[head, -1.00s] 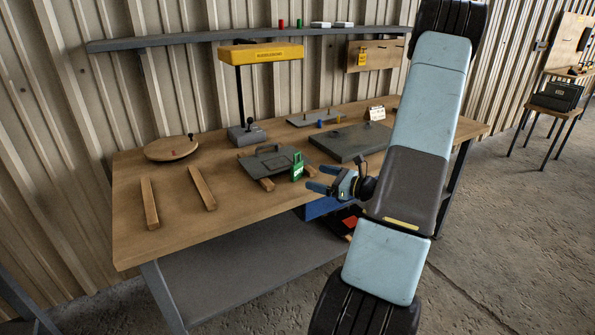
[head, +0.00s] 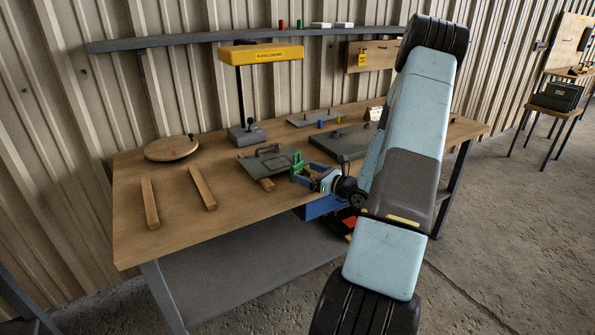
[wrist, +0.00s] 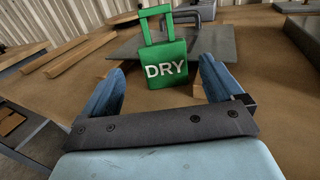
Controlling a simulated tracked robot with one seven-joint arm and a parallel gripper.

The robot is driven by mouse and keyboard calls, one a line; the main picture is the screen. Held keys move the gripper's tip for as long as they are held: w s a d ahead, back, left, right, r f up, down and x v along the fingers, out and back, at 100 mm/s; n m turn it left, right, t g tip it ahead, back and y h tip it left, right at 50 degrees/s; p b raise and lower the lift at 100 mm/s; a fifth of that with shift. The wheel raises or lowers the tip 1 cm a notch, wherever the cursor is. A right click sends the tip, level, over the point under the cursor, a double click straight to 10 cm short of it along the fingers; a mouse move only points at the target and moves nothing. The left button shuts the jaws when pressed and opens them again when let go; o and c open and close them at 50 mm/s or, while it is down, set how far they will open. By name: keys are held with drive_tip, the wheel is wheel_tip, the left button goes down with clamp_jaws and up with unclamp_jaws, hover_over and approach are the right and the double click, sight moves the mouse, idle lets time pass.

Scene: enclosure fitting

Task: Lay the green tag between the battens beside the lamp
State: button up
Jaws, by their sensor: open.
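The green tag (head: 297,162) stands upright near the table's front edge, by the right side of a grey plate with a handle. In the wrist view the tag (wrist: 166,52) reads "DRY" and has an open loop on top. My gripper (head: 305,174) is open, its blue fingers pointing at the tag. In the wrist view one finger is on each side of the tag's lower part, with gaps showing. Two bare wooden battens (head: 150,204) (head: 202,188) lie apart at the table's left, with clear tabletop between them. The yellow lamp (head: 262,54) stands behind on a grey base.
The grey handled plate (head: 262,167) rests on wooden strips between the bare battens and the tag. A round board (head: 171,149) lies at the back left. A larger grey panel (head: 341,145) lies to the right, partly behind my arm. A wall shelf (head: 200,41) runs above.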

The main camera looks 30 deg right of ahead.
sight(299, 168)
drive_tip(key=x, duration=0.5)
drive_tip(key=shift+w, duration=0.35)
drive_tip(key=shift+r, duration=0.15)
drive_tip(key=shift+w, duration=0.1)
drive_tip(key=shift+d, duration=0.15)
drive_tip(key=c, duration=1.1)
